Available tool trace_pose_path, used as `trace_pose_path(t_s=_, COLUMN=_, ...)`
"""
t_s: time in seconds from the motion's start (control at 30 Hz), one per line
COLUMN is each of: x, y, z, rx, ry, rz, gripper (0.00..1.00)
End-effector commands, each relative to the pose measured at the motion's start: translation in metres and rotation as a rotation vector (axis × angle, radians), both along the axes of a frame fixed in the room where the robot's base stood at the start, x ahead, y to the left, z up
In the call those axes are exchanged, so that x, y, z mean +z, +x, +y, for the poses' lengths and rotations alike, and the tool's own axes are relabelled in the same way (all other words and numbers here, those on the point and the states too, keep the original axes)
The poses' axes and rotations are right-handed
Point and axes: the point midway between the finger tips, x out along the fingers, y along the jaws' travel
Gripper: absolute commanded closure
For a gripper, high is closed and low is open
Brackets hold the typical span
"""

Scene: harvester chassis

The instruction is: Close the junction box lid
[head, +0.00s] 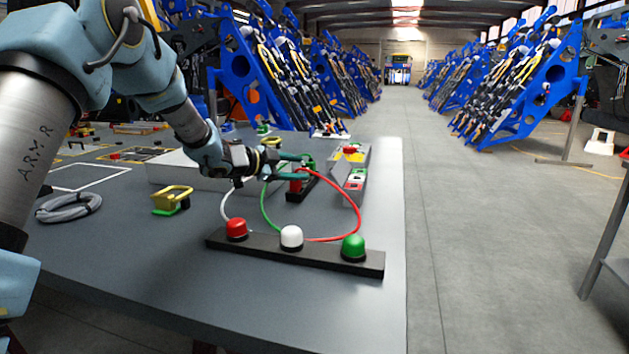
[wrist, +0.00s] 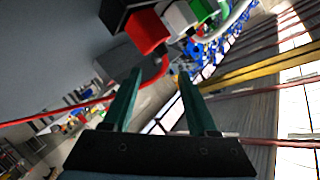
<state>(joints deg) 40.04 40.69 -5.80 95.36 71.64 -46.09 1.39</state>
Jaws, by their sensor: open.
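A low, light-grey box (head: 172,172) lies on the table left of and partly behind my gripper. It may be the junction box, but I cannot make out its lid or whether it is open. My gripper (head: 306,166) has its two teal fingers apart, with nothing seen between them. It is just above a dark connector block (head: 300,194) that carries a red connector. The wrist view shows the open fingers (wrist: 160,76) below a red connector (wrist: 147,30), a white one (wrist: 180,17) and a green one (wrist: 204,9). Contact cannot be told.
A black strip (head: 325,257) with red, white and green domes lies in front, and wires loop from it toward the block. A yellow clamp-like piece (head: 172,198) and a grey cable coil (head: 68,206) are left. The front of the table is clear.

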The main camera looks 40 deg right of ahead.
Motion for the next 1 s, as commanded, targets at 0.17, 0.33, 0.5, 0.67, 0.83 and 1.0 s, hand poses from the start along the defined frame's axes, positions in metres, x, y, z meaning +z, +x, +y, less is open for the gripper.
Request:
trace_pose_path(t_s=0.17, x=-0.004, y=-0.01, z=-0.021, rx=-0.041, ry=-0.01, rz=-0.008, gripper=0.42)
trace_pose_path(t_s=0.33, x=-0.012, y=-0.012, z=-0.049, rx=-0.038, ry=-0.009, rz=-0.007, gripper=0.42)
trace_pose_path(t_s=0.5, x=-0.021, y=-0.013, z=-0.078, rx=-0.036, ry=-0.008, rz=-0.008, gripper=0.42)
trace_pose_path(t_s=0.67, x=-0.027, y=-0.013, z=-0.098, rx=-0.033, ry=-0.008, rz=-0.007, gripper=0.42)
trace_pose_path(t_s=0.83, x=-0.031, y=-0.014, z=-0.107, rx=-0.033, ry=-0.008, rz=-0.007, gripper=0.42)
trace_pose_path(t_s=1.0, x=-0.031, y=-0.014, z=-0.108, rx=-0.032, ry=-0.009, rz=-0.007, gripper=0.42)
